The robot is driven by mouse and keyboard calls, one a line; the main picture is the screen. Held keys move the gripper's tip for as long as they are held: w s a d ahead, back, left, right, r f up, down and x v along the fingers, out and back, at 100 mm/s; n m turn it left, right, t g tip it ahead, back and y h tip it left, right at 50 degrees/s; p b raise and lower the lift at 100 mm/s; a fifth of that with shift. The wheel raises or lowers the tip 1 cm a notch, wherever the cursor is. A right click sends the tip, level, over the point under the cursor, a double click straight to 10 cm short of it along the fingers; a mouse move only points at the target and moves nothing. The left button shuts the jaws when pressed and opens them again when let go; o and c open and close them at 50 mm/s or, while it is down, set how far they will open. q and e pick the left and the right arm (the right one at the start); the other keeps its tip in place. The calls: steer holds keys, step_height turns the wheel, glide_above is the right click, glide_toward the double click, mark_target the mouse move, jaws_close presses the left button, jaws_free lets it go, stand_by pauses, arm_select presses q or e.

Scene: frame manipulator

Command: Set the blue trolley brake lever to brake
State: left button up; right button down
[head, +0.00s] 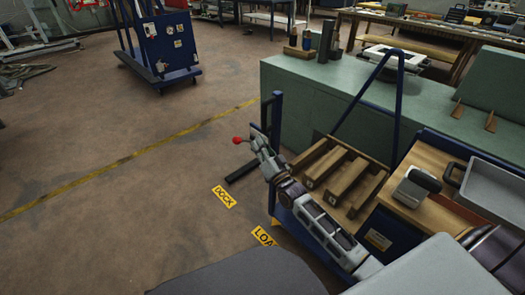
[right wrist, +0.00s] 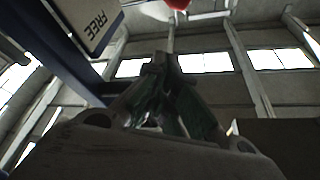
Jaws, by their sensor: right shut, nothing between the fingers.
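A blue-framed trolley (head: 398,110) stands at the right in the head view, with wooden slats on its deck. A red lever knob (head: 237,140) shows at its left side, just left of my right gripper (head: 255,140). The knob also shows at the top edge of the right wrist view (right wrist: 178,4), beyond the fingertips (right wrist: 167,62). My right gripper is shut and empty; the frames do not clearly show whether it touches the lever. A white plate reading FREE (right wrist: 95,22) shows at the upper left of the wrist view. My left gripper is out of view.
A dark blue post (head: 276,115) with a floor bar stands beside the gripper. A green bench (head: 300,90) lies behind the trolley. DOCK (head: 224,197) and LOAD labels mark the floor. Another blue cart (head: 165,45) stands at the back. Floor at the left is clear.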

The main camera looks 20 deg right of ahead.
mark_target(246, 141)
arm_select(q)
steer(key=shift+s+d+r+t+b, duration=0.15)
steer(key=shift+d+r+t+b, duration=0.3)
steer(key=shift+b, duration=0.8)
arm_select(e)
steer(key=w+a+f, duration=0.1)
steer(key=w+a, duration=0.2)
steer(key=w, duration=0.3)
steer(key=shift+w+f, duration=0.15)
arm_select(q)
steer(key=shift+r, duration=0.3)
arm_select(e)
steer(key=shift+f, duration=0.1)
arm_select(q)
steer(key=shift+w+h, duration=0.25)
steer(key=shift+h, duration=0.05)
arm_select(e)
steer(key=shift+a+f+n, duration=0.15)
steer(key=shift+n, duration=0.25)
